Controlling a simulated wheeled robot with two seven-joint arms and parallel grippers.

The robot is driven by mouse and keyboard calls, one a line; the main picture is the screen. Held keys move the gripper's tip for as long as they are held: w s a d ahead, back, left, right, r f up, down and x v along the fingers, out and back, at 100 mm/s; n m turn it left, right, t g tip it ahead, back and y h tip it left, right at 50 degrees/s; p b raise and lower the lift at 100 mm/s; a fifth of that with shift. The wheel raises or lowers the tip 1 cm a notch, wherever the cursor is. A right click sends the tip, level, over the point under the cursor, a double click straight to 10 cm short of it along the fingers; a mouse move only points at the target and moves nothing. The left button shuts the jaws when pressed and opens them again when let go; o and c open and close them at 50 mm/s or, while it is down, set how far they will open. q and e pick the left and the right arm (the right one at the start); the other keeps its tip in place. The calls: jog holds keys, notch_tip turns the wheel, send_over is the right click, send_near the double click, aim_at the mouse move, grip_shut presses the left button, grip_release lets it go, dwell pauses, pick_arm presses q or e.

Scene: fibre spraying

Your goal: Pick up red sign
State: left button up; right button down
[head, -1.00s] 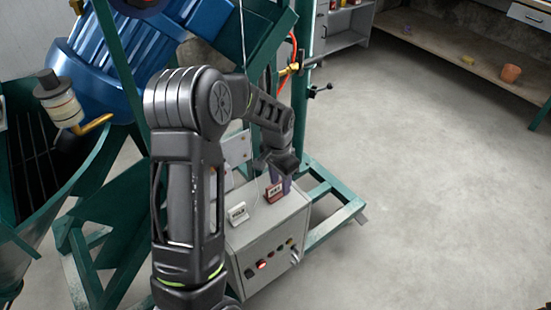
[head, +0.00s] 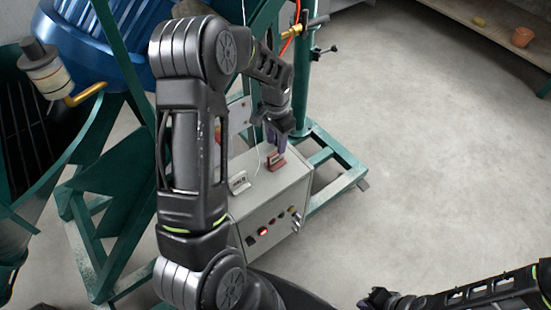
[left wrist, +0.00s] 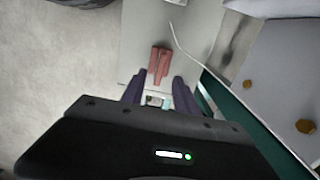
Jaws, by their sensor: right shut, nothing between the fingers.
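The red sign (head: 277,160) is a small block with a pale label on top of the grey control box (head: 262,198). In the left wrist view the red sign (left wrist: 159,62) lies just beyond the fingertips, roughly in line with the gap. My left gripper (head: 276,139) is at the sign's far side in the head view; contact is hard to tell. In the left wrist view its two dark purple fingers (left wrist: 158,88) are apart, with no object clearly gripped. My right gripper (head: 377,300) is shut and empty at the lower edge, over the floor.
A white sign (head: 239,182) stands on the box left of the red one. A thin white cable (head: 256,150) runs down near the box. Green frame posts (head: 303,80) and a blue motor (head: 132,50) stand behind. The floor on the right is clear.

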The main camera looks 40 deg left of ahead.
aim_at(276, 152)
pick_arm(q)
jog(key=shift+s+f, duration=0.15)
jog(key=shift+f, duration=2.45)
grip_shut()
